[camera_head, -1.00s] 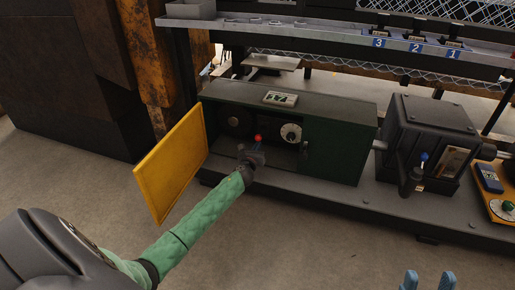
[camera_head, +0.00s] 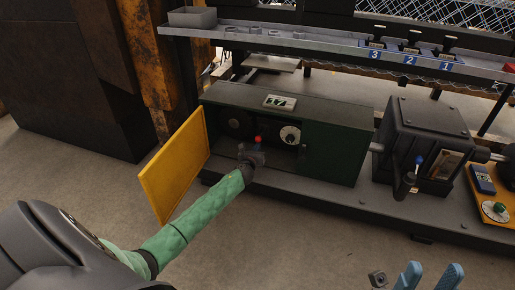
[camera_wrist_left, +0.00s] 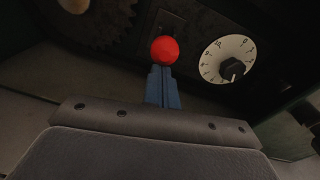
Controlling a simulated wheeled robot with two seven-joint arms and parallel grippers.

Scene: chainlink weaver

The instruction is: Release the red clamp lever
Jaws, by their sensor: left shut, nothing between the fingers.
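The red clamp lever shows as a red ball knob (camera_head: 258,139) inside the open green cabinet (camera_head: 338,152), left of a white numbered dial (camera_head: 290,135). In the left wrist view the red knob (camera_wrist_left: 164,50) stands just beyond the tips of my left gripper (camera_wrist_left: 162,82), with the dial (camera_wrist_left: 228,58) to its right. My left gripper (camera_head: 254,146) has its blue fingers together, with nothing between them. Whether they touch the knob or its stem I cannot tell. My right gripper (camera_head: 426,275) shows two light-blue fingers spread apart at the bottom edge, away from the cabinet.
The yellow cabinet door (camera_head: 174,168) stands open left of my left arm. A dark machine with a blue-knobbed lever (camera_head: 419,160) stands right of the cabinet. A yellow board (camera_head: 490,198) lies further right. A shelf (camera_head: 340,50) with numbered stations runs above. The floor in front is clear.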

